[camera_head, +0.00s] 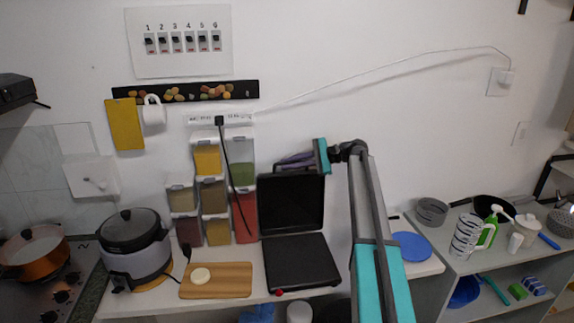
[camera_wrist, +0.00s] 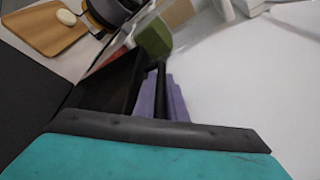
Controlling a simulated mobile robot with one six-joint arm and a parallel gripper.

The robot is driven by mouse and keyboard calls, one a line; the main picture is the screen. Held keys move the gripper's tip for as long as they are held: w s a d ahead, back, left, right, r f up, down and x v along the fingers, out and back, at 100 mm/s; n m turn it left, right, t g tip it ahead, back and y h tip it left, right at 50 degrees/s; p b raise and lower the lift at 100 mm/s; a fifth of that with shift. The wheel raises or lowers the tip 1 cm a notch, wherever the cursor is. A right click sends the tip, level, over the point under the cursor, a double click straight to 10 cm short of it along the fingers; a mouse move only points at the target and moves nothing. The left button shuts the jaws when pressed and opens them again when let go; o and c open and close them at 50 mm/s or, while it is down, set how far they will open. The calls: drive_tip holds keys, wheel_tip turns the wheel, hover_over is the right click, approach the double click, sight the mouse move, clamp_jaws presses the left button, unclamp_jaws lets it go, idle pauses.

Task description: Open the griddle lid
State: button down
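The black griddle stands on the counter with its lid (camera_head: 291,208) raised nearly upright behind its flat base (camera_head: 300,262). My gripper (camera_head: 282,161) is at the lid's top edge, reaching in from the right with its purple fingers pointing left. In the wrist view, my gripper's purple fingers (camera_wrist: 160,85) lie beside the dark lid (camera_wrist: 108,88). A black bar shows between the fingers. I cannot tell whether they are closed, or whether they touch the lid.
Spice dispensers (camera_head: 212,195) stand left of the lid, close to my fingertips. A wooden board (camera_head: 232,285) and a grey cooker (camera_head: 135,255) are further left. A blue plate (camera_head: 411,246) lies right of my arm. A black cord hangs before the dispensers.

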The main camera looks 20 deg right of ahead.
drive_tip(key=c, duration=1.8)
unclamp_jaws()
drive_tip(key=shift+s+d, duration=0.1)
drive_tip(key=shift+d, duration=0.2)
drive_tip(key=shift+a, duration=0.15)
drive_tip(key=shift+a+f, duration=0.1)
drive_tip(key=shift+a, duration=0.1)
drive_tip(key=shift+d, duration=0.1)
drive_tip(key=b+v, duration=0.4)
drive_tip(key=v, duration=1)
